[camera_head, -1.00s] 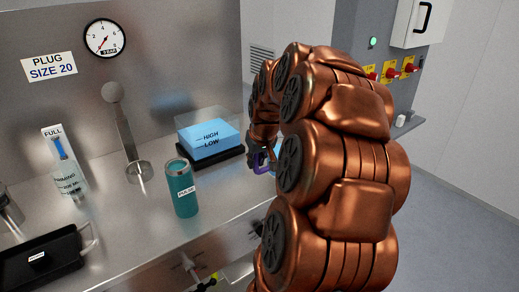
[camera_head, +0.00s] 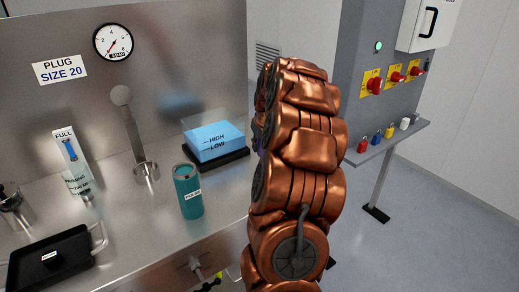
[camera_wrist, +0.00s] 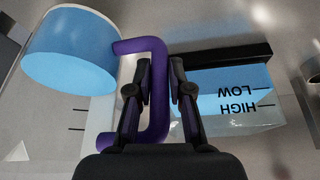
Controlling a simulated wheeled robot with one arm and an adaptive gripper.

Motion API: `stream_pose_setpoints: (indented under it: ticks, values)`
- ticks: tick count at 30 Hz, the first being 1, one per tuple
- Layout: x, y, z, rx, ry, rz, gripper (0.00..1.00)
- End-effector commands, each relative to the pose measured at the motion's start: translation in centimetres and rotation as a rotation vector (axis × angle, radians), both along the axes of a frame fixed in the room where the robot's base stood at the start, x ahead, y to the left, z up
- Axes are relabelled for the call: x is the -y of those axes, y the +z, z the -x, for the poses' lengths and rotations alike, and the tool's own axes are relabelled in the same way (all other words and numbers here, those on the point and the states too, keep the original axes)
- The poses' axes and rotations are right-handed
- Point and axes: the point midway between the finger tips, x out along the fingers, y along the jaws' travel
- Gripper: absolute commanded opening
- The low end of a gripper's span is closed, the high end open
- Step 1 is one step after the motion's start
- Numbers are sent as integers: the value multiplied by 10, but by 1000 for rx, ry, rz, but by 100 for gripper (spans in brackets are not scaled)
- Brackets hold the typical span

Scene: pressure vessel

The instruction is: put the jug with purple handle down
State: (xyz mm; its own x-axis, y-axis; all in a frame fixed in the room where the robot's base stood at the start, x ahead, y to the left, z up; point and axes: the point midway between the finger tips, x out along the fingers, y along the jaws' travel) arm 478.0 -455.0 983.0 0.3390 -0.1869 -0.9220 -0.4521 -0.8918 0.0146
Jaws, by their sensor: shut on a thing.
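In the wrist view my gripper (camera_wrist: 154,100) is shut on the purple handle (camera_wrist: 154,50) of the jug (camera_wrist: 70,55). The jug is clear and holds blue liquid, and it sits at the left of my fingers. In the head view my copper-coloured arm hides the jug and most of my gripper; only a speck of purple shows at the arm's left edge. I cannot tell whether the jug touches a surface.
A clear tank of blue liquid (camera_head: 213,141) marked HIGH and LOW stands on the steel bench. A teal flask (camera_head: 188,192), a black tray (camera_head: 50,262) and a FULL-marked dispenser (camera_head: 72,160) stand left. A small shelf (camera_head: 385,142) is at right.

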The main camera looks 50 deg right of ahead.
Motion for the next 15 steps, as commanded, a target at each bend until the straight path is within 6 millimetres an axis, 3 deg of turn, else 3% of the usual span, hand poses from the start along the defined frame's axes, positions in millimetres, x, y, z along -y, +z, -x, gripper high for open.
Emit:
stream_pose_setpoints:
  ticks: [15]
  values:
    - [10, -6, -9, -1, -1, -2, 0]
